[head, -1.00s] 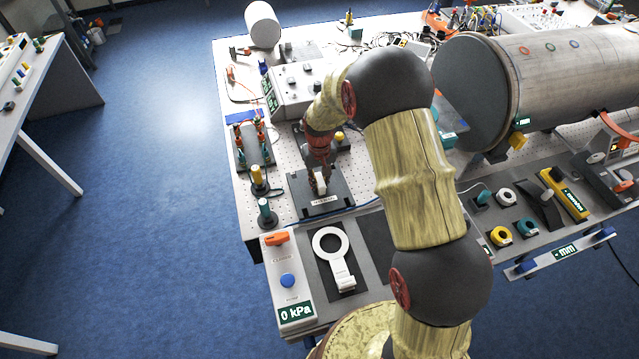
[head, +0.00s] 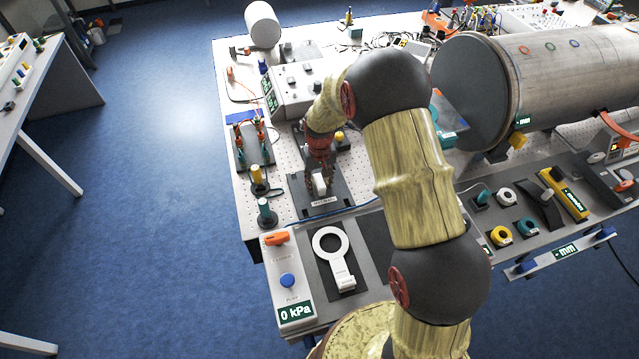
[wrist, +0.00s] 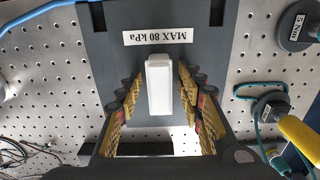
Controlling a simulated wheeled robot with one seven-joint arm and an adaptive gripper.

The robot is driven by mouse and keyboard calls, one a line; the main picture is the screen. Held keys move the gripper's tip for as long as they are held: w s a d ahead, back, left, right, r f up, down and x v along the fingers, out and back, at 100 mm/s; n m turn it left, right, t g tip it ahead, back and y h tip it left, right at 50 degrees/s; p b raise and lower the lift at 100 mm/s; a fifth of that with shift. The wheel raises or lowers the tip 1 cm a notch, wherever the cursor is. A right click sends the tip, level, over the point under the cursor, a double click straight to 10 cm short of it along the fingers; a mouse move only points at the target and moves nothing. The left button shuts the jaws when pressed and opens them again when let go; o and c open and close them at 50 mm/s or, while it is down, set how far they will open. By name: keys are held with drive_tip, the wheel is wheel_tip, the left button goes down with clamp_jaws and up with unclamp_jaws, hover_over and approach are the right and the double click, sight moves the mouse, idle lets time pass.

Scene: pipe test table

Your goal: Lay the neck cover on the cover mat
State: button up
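A white upright block (wrist: 159,90), which looks like the neck cover, stands on a dark plate (wrist: 205,45) labelled MAX 80 kPa. In the head view the white block (head: 319,184) is partly hidden by my gripper (head: 320,176). In the wrist view my gripper (wrist: 160,100) has one finger on each side of the block, with gaps showing, so it is open. A bare dark mat (head: 378,238) lies on the front panel, partly behind my arm; I cannot tell for sure that it is the cover mat.
A white ring tool (head: 332,245) lies on another dark mat left of the bare one. Teal and yellow plugs (head: 265,212) stand left of the plate. A control box (head: 293,92) stands behind, and a large metal pipe (head: 560,75) lies at the right.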

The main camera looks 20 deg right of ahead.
sight(320, 181)
wheel_tip(320, 181, up, 13)
drive_tip(key=s+r+t, duration=0.2)
drive_tip(key=s+r, duration=0.9)
drive_tip(key=r, duration=0.5)
drive_tip(key=s+r+t, duration=0.1)
drive_tip(key=s+r, duration=0.2)
drive_tip(key=s, duration=0.6)
drive_tip(key=s+r+t, duration=0.2)
drive_tip(key=s+r, duration=0.1)
drive_tip(key=s, duration=0.7)
drive_tip(key=shift+t+p, duration=0.3)
drive_tip(key=shift+p, duration=0.1)
drive_tip(key=shift+f, duration=0.1)
wheel_tip(320, 181, down, 10)
drive_tip(key=b, duration=0.9)
drive_tip(key=shift+r+b, duration=0.2)
drive_tip(key=shift+b, duration=0.2)
